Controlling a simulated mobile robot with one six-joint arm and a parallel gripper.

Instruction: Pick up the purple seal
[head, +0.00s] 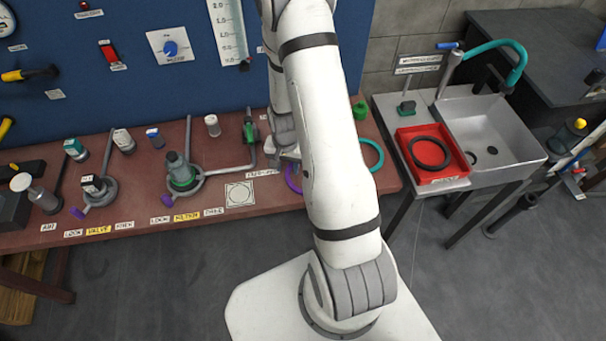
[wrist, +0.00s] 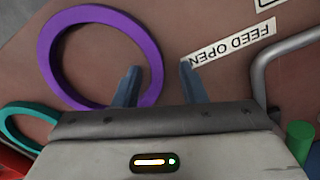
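The purple seal (wrist: 151,45) is a flat ring lying on the reddish-brown bench top, at upper left in the wrist view. In the head view the purple seal (head: 291,181) shows only partly beside my arm, which hides the rest. My gripper (wrist: 160,75) is open and empty in the wrist view. Its left finger overlaps the inside of the ring's right side and its right finger is outside the ring, so that part of the rim appears between them. I cannot tell how high the fingertips are.
A teal ring (wrist: 10,128) lies beside the purple one and also shows in the head view (head: 379,158). A "FEED OPEN" label (wrist: 232,42) and grey pipe (wrist: 262,75) are at right. A red tray (head: 400,150) with a black ring (head: 413,160) stands by the sink.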

